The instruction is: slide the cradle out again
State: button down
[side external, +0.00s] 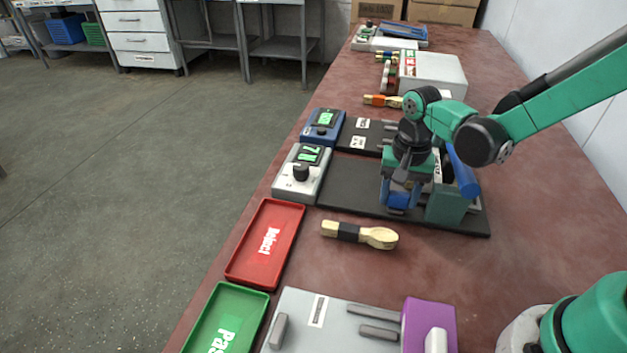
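A press stands on a black base plate (350,187), with a teal block (446,207) and a blue cylinder (463,172) at its right end. My gripper (398,200) points down over the plate, just left of the teal block. Blue parts show at its lower end, and I cannot tell fingers from cradle there. The cradle is not clearly seen, as my arm covers that part of the press. Whether my gripper is open or shut does not show.
A grey control box (301,171) with a green display and a blue box (324,124) stand left of the plates. A red Reject tray (265,243), a green Pass tray (228,318) and a grey fixture with a purple block (428,322) are nearer.

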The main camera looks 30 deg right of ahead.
aim_at(349, 201)
jog(key=w+a, duration=0.5)
jog(key=w, duration=0.1)
jog(key=shift+a, duration=0.4)
jog(key=shift+c, duration=1.4)
grip_release()
jog(key=shift+s, duration=0.1)
jog(key=shift+r, duration=2.8)
